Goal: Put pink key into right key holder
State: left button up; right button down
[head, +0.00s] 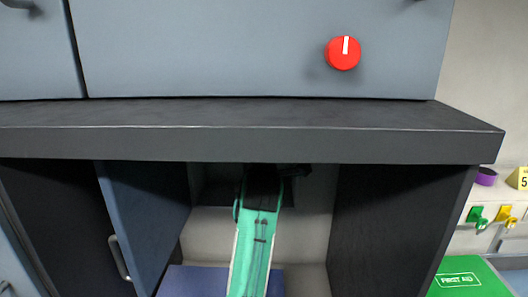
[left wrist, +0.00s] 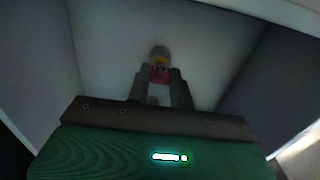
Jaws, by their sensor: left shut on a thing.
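My left gripper is deep in the open compartment under the dark counter, seen in the head view (head: 265,180) mostly in shadow. In the left wrist view, its two fingers (left wrist: 160,85) are shut on a small pinkish-red thing (left wrist: 160,73) that looks like the pink key. A dim yellowish round part (left wrist: 159,54) shows just beyond it; whether the two touch cannot be told. A green key (head: 476,215) and a yellow key (head: 506,214) are at the right wall in the head view. I cannot make out an empty key holder. My right gripper is not in view.
The dark counter (head: 250,143) overhangs the arm, with compartment walls on both sides. A blue cabinet door (head: 140,215) stands open at left. A red knob (head: 343,53) is on the upper panel. A green first aid box (head: 465,279) is at lower right.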

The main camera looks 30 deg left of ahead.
pick_arm(q)
jog(key=shift+w+a, duration=0.25)
jog(key=shift+w, duration=0.25)
dwell(0.8)
jog(key=o, duration=0.9)
jog(key=shift+v, duration=1.4)
